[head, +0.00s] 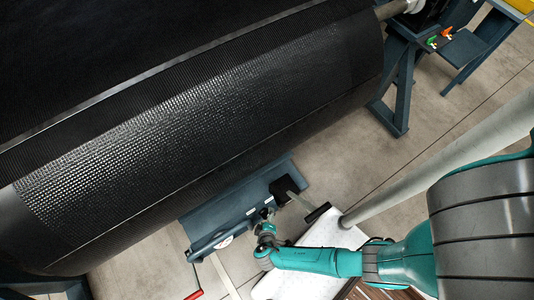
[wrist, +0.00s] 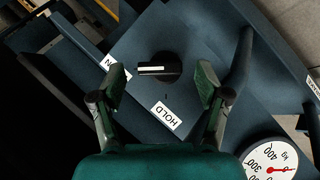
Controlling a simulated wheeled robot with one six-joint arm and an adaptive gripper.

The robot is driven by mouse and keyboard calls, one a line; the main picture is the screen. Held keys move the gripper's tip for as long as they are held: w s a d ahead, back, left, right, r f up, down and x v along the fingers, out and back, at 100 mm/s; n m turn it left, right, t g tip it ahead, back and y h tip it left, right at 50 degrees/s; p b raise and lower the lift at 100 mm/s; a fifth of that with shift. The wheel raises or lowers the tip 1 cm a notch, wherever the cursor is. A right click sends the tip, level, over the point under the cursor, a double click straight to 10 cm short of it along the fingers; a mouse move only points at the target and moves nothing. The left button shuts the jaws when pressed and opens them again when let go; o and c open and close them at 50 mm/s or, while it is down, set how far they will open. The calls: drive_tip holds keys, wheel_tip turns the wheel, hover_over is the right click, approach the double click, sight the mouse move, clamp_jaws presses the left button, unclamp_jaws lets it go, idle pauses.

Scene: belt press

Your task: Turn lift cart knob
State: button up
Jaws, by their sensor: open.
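The lift cart knob (wrist: 160,69) is a round black knob with a white pointer line on a blue-grey panel (wrist: 195,45) in the wrist view. The line lies roughly level and points left. A white HOLD label (wrist: 166,115) is below the knob, and a partly cut-off label (wrist: 107,63) is to its upper left. My gripper (wrist: 160,85) is open, its green-padded fingers on either side of the knob and apart from it. In the head view, my gripper (head: 265,222) is at the blue lift cart (head: 225,212); the knob cannot be made out there.
A round kg gauge (wrist: 270,162) with a red needle is at the wrist view's lower right. In the head view, a large black belt roll (head: 200,120) hangs over the cart. A black block (head: 284,188) and a white pole (head: 440,160) stand to the right.

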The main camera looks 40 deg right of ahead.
drive_tip(key=shift+x, duration=1.25)
drive_tip(key=c, duration=1.1)
